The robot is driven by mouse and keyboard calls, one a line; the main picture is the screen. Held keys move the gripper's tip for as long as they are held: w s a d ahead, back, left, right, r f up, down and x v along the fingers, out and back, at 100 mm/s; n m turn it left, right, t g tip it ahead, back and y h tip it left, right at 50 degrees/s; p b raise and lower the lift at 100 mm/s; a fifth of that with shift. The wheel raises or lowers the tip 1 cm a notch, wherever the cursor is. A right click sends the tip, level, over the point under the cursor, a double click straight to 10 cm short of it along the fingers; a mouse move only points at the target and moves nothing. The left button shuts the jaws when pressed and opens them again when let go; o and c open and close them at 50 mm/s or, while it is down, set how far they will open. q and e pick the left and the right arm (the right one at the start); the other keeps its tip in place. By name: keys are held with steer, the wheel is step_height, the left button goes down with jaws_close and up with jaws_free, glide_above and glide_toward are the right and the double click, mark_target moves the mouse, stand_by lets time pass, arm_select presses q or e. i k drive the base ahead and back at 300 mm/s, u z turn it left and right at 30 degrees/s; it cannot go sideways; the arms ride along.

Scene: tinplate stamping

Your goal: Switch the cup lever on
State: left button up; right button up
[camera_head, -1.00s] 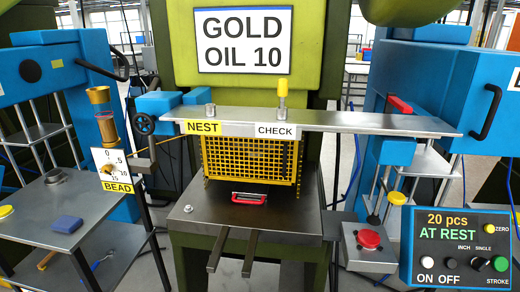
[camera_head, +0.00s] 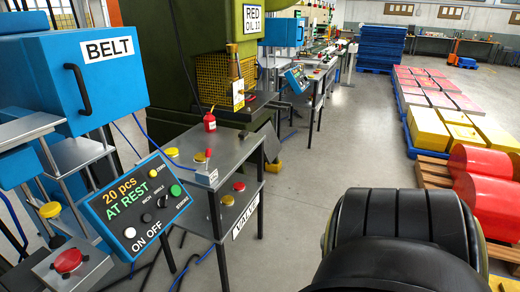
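No lever marked as the cup lever can be made out. A brass cup-like fitting (camera_head: 236,68) with a yellow tag below it stands by the green press marked RED OIL 13, in the upper middle. It is small at this distance and any lever on it cannot be made out. A small red-tipped handle on a yellow base (camera_head: 202,157) sits on the grey table marked VALVE; whether it is a lever is unclear. Neither gripper is in view.
A control panel (camera_head: 135,205) reads 20 pcs AT REST, with a red button (camera_head: 68,260) left of it. Pallets of yellow boxes (camera_head: 445,130) and red drums line the right. The grey aisle floor is clear.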

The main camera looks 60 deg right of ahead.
mark_target(208, 154)
steer(key=z, duration=1.65)
steer(key=k, duration=0.65)
steer(key=z, duration=0.9)
steer(key=i, duration=2.45)
steer(key=u, duration=1.35)
steer(key=i, duration=0.35)
steer(key=u, duration=0.15)
